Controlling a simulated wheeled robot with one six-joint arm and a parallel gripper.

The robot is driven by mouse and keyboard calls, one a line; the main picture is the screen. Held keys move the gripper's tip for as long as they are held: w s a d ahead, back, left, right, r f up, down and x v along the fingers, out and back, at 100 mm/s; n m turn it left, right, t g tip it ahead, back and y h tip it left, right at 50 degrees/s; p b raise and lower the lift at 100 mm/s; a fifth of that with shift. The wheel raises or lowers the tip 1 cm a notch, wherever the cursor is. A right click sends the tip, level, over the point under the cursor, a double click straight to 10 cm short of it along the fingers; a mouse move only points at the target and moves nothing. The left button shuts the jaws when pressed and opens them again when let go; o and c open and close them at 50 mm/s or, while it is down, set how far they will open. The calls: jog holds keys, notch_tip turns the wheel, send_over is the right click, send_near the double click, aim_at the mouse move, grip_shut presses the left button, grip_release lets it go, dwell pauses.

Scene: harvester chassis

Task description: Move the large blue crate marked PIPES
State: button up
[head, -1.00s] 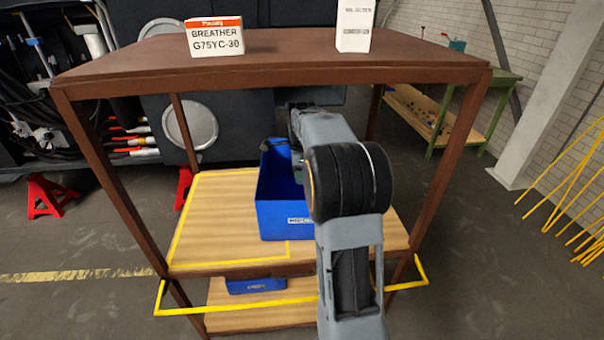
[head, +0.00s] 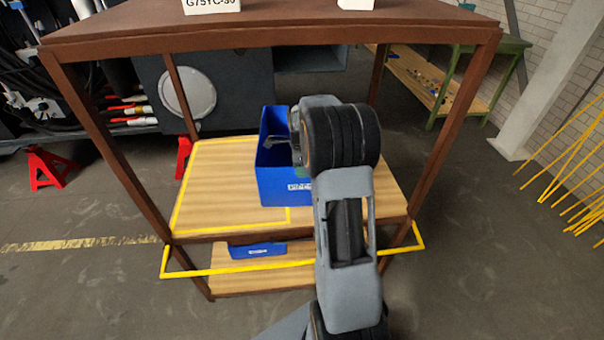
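A large open blue crate (head: 284,188) stands upright on the wooden middle shelf (head: 222,180) of a brown rack. Its white front label is partly covered by my arm and too small to read. It stands at the right end of a yellow outline on the shelf. My gripper (head: 276,144) is at the crate's open top, left of my wrist. One thin grey finger shows against the crate's inside. The rest of the gripper is hidden behind my wrist, so its opening and any contact with the crate cannot be told.
A smaller blue crate (head: 257,250) sits on the lower shelf. A yellow bar (head: 225,271) runs round the rack's front. The brown top shelf (head: 270,27) and its posts frame the arm's space. The middle shelf's left part is clear.

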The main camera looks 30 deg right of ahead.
jog(key=shift+f, duration=1.5)
jog(key=shift+c, duration=0.3)
grip_shut()
